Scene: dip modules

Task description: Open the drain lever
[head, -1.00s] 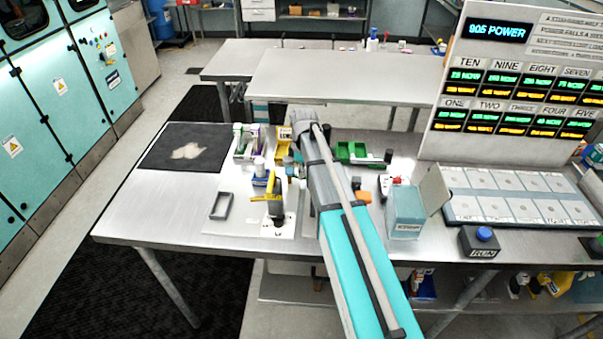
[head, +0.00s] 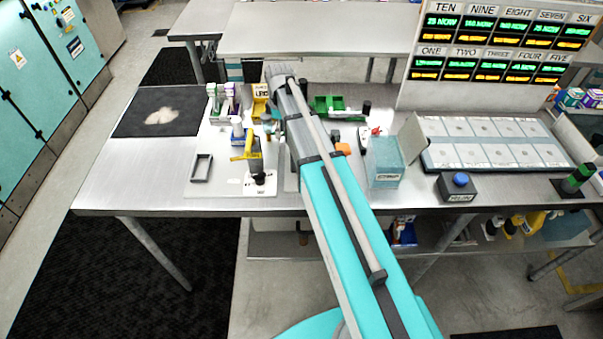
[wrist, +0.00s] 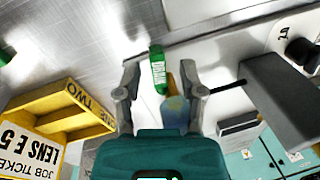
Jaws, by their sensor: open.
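My gripper (wrist: 160,72) is open in the wrist view, its two fingers apart. A small green piece with white lettering (wrist: 158,76) shows between the fingertips, with an orange and blue piece (wrist: 175,108) just below it. I cannot tell whether either finger touches them, or whether the green piece is the drain lever. In the head view my arm hides the gripper and what lies under it. A yellow handle (head: 246,156) stands on the white plate (head: 213,188) left of my arm, near a black knob (head: 260,179).
A yellow bin with a job ticket (wrist: 60,120) is close at left in the wrist view; a dark grey block (wrist: 280,95) is close at right. A green tray (head: 325,108) and a pale blue box (head: 384,165) stand right of my arm. The table's front left is clear.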

